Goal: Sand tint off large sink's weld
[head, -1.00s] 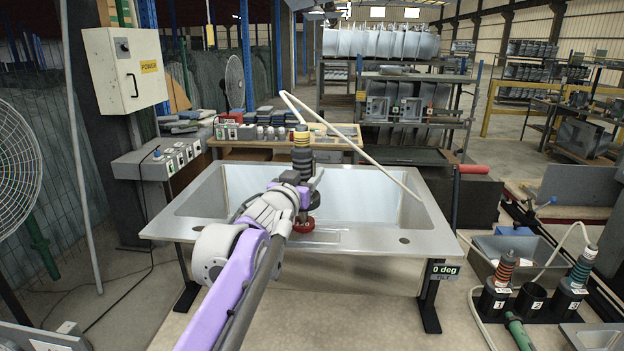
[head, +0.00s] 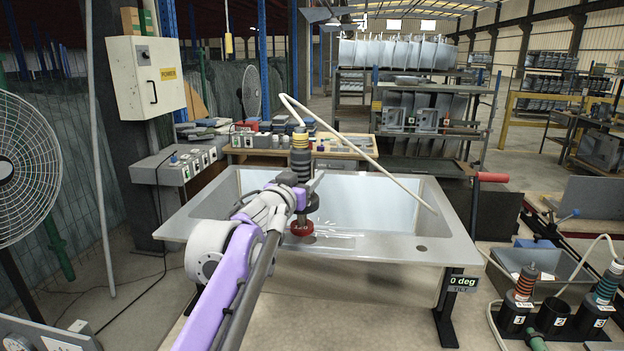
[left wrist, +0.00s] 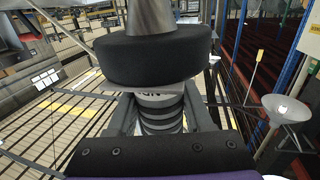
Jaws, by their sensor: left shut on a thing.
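The large sink (head: 445,225) is a grey metal top with a wide basin, level on dark legs. A shinier strip, perhaps the weld (head: 335,241), shows on its front rim; any tint is too small to tell. My left gripper (head: 303,190) is shut on an upright sander (head: 300,160) with yellow and black rings. The sander's red disc (head: 301,227) is over the front rim, at the strip's left end; I cannot tell whether it touches. In the left wrist view the sander's black round body (left wrist: 150,60) fills the top, with my fingers (left wrist: 160,112) around its ribbed part. My right gripper is out of view.
A pale hose (head: 350,150) runs from the sander across the basin to the right rim. Numbered holders stand lower right: 1 (head: 515,319) and 3 (head: 596,318) hold tools, 2 (head: 552,319) looks empty. A tilt sign (head: 463,282) reads 0 deg. A fan (head: 30,165) stands left.

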